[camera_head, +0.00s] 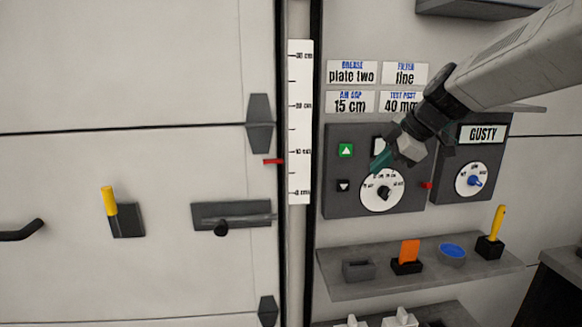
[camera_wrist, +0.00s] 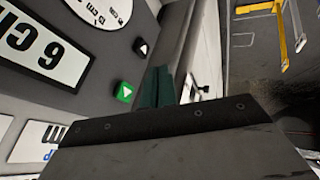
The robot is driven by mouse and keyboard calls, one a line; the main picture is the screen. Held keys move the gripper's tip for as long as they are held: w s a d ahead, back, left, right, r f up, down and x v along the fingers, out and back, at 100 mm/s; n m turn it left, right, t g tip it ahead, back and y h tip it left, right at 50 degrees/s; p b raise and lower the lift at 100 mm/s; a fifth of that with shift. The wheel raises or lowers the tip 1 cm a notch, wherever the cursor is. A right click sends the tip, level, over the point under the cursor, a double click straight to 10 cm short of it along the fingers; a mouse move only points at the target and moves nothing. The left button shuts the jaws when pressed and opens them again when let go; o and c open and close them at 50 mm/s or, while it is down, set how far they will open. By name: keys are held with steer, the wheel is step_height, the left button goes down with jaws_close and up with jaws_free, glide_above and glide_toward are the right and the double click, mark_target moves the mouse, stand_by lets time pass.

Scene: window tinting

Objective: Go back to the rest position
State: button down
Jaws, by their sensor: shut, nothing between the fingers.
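My gripper (camera_head: 379,162) is in front of the dark control panel (camera_head: 335,206) on the wall, close to the upper edge of its white dial (camera_head: 378,202). Its green fingers are together and hold nothing. In the wrist view my gripper (camera_wrist: 157,86) also shows shut, beside the panel face, with the green up-arrow button (camera_wrist: 124,92) to its left. I cannot tell whether the fingers touch the panel. My arm comes in from the upper right and hides part of the panel's upper right side.
A shelf (camera_head: 340,290) below the panel holds an orange piece (camera_head: 409,250), a blue dish (camera_head: 452,252) and a yellow-handled tool (camera_head: 498,222). A second panel (camera_head: 440,180) reads GUSTY. A white scale (camera_head: 300,120) with a red marker (camera_head: 272,161) stands left. Shelves above and below jut out.

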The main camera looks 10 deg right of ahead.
steer(key=s+f+m+g+h, duration=0.1)
steer(key=s+f+m, duration=0.2)
steer(key=s, duration=0.8)
steer(key=s+f+m+g+h, duration=0.1)
steer(key=s+f+m+h, duration=0.1)
steer(key=s+m, duration=0.5)
steer(key=s+a+f+m+g+h, duration=0.1)
steer(key=s+f+m, duration=0.4)
steer(key=s, duration=1)
steer(key=shift+m+g+h, duration=0.4)
steer(key=shift+m+g, duration=0.2)
steer(key=shift+a, duration=0.2)
